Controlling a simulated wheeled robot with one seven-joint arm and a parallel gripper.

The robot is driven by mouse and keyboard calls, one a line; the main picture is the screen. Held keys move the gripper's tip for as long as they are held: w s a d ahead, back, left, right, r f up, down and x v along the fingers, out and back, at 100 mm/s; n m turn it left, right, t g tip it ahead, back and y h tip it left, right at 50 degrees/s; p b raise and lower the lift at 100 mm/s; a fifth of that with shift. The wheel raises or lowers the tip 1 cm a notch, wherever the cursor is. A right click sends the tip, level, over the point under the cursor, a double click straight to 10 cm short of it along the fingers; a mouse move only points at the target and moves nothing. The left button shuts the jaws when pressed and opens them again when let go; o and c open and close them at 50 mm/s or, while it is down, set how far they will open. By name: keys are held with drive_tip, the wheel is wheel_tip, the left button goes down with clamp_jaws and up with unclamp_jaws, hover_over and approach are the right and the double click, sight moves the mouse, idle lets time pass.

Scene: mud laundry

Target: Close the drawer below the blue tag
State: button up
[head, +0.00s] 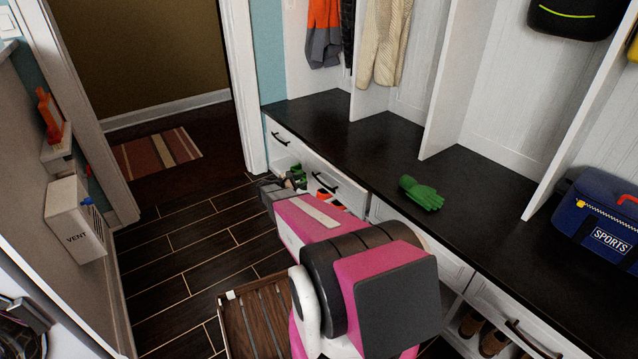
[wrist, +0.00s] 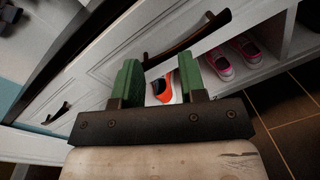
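My gripper (head: 296,177) is in front of the white bench unit. In the wrist view its two green fingers (wrist: 162,80) are apart, with nothing held between them. A white drawer front (wrist: 105,62) with a dark curved handle (wrist: 187,37) lies just beyond the fingertips; the same drawer handle (head: 326,183) shows in the head view. Another drawer handle (head: 281,139) is farther left on the bench. I cannot make out a blue tag on either front, and cannot tell how far either drawer stands out. My arm hides part of the bench front.
A green glove (head: 421,193) and a blue sports bag (head: 598,215) rest on the dark bench top (head: 335,130). Dark floor (head: 170,265) is clear to the left.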

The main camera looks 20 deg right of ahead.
sight(321, 182)
drive_tip(key=w+d+f+m+g+y, duration=0.1)
drive_tip(key=w+f+m+g+y, duration=0.25)
drive_tip(key=m, duration=1.25)
drive_tip(key=shift+g+h, duration=0.75)
drive_tip(key=shift+h, duration=0.1)
drive_tip(key=x, duration=1.1)
drive_tip(key=shift+s+f, duration=0.1)
drive_tip(key=shift+f, duration=0.3)
clamp_jaws()
